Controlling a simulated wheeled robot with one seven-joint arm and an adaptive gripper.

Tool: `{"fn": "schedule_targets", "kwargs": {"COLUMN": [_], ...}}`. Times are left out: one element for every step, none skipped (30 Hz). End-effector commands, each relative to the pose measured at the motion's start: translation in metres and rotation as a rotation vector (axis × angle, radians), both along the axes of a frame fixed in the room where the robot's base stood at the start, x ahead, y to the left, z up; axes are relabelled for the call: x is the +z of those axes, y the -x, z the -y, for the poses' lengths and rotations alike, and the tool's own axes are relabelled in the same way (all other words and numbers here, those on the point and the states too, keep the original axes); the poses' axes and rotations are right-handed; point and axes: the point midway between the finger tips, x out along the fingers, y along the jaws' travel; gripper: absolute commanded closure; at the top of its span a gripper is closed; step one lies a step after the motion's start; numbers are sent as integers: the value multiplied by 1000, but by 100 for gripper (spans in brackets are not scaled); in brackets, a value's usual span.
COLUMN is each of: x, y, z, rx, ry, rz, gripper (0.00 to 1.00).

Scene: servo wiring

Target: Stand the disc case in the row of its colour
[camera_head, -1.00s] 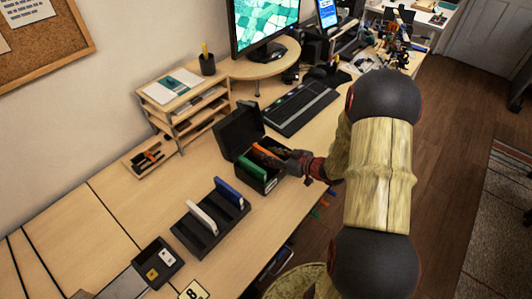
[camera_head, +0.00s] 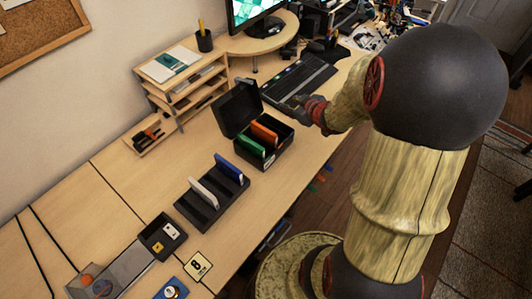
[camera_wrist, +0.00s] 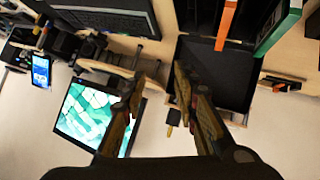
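An orange disc case (camera_head: 264,133) stands in the open black box (camera_head: 284,149), beside a green disc case (camera_head: 250,147). Both also show at the top of the wrist view, orange (camera_wrist: 227,20) and green (camera_wrist: 279,24). My gripper (camera_head: 294,105) is above the desk behind the box, near the keyboard, apart from the cases. In the wrist view its fingers (camera_wrist: 160,82) are spread with nothing between them. A black slotted rack (camera_head: 211,205) stands left of the box, with a white case (camera_head: 203,193) and a blue case (camera_head: 229,169) in it.
The box's raised lid (camera_head: 238,107) stands at its back left. The keyboard (camera_head: 299,80) lies behind the box. A wooden shelf (camera_head: 185,84) and monitor (camera_head: 254,14) stand farther back. A small black tray (camera_head: 162,236) and a number card (camera_head: 198,266) lie in front.

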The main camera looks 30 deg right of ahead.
Motion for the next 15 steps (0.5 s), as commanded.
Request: {"fn": "schedule_targets", "kwargs": {"x": [29, 42, 60, 72, 84, 98, 107, 115, 125, 130, 135, 140, 143, 144, 146], "y": [-2, 0, 5, 10, 17, 27, 36, 47, 62, 74, 87, 105, 119, 132, 150], "z": [-8, -11, -17, -23, -30, -41, -51, -62, -79, -92, -106, -126, -140, -154, -172], "rx": [-40, -74, -117, -146, -175, -209, -230, -251, -272, -282, -290, -292, -290, -284, -273], "ry": [40, 55, 67, 72, 69, 61, 51, 35, 8, -13, -40, -76, -104, -131, -167], "rz": [-9, -21, -36, -49, -62, -80, -95, -111, -136, -157, -179, -210, -235, -260, -293], "gripper": [70, 70, 70, 70, 70, 70, 70, 70, 70, 70, 70, 70, 70, 70, 70]}}
